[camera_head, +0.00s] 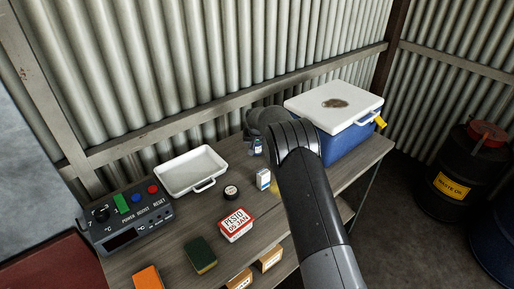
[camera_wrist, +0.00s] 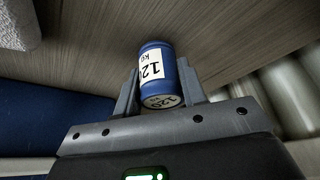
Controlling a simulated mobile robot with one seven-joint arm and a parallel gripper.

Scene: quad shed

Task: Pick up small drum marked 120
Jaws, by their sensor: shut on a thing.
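The small blue drum (camera_wrist: 155,65) has a white label reading 120 and stands between the two jaws in the wrist view. My gripper (camera_wrist: 160,90) is shut on it, one finger on each side. In the head view the blue drum (camera_head: 257,146) shows only in part beside my wrist, over the back of the bench near the cooler. My arm hides most of the gripper there. From these views I cannot tell whether the drum touches the bench.
A blue cooler with a white lid (camera_head: 335,103) stands right of my arm.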

